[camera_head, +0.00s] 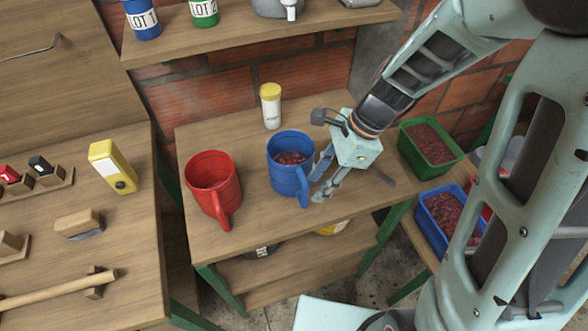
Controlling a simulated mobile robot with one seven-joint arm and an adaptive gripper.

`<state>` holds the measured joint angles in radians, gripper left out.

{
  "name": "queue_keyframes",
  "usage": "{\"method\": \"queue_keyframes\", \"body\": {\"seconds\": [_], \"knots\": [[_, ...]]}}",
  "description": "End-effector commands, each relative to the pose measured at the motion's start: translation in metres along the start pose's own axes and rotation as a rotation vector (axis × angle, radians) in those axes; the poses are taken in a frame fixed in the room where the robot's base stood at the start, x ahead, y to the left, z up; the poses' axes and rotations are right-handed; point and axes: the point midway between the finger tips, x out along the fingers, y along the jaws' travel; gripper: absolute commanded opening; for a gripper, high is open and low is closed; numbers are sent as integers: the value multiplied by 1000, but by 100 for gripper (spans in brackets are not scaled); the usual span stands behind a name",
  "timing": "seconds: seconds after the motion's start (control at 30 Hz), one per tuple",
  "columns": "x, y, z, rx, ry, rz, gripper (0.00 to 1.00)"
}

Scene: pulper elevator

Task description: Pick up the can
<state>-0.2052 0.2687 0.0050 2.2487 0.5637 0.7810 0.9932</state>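A blue can with a side handle (284,178) stands upright on the middle wooden table, with dark red cherries (291,158) inside. A similar red can (207,184) stands upright to its left; its inside looks empty. My gripper (316,186) is just right of the blue can, low over the table, its fingers pointing left toward the can's handle. The two fingers are apart with a gap between them. I cannot tell whether they touch the handle. Two smaller cans, blue LOT 1 (142,18) and green LOT 2 (204,11), are on the upper shelf.
A white jar with a yellow lid (271,108) stands behind the blue can. Green (455,160) and blue (428,219) crates of cherries are at the right. A yellow device (112,168) and a brush (79,224) lie on the left bench. The table front is clear.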

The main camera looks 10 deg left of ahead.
Motion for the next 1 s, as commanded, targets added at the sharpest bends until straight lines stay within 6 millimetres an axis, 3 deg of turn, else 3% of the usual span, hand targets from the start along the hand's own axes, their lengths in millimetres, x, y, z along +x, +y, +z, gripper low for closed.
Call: {"method": "queue_keyframes", "body": {"seconds": [0.37, 0.67, 0.93, 1.0], "knots": [[48, 4, 7, 1, -1, 2, 32], [52, 3, 7, 0, 0, -1, 32], [52, 3, 7, 0, 0, -1, 3], [52, 3, 7, 0, 0, -1, 0]]}}
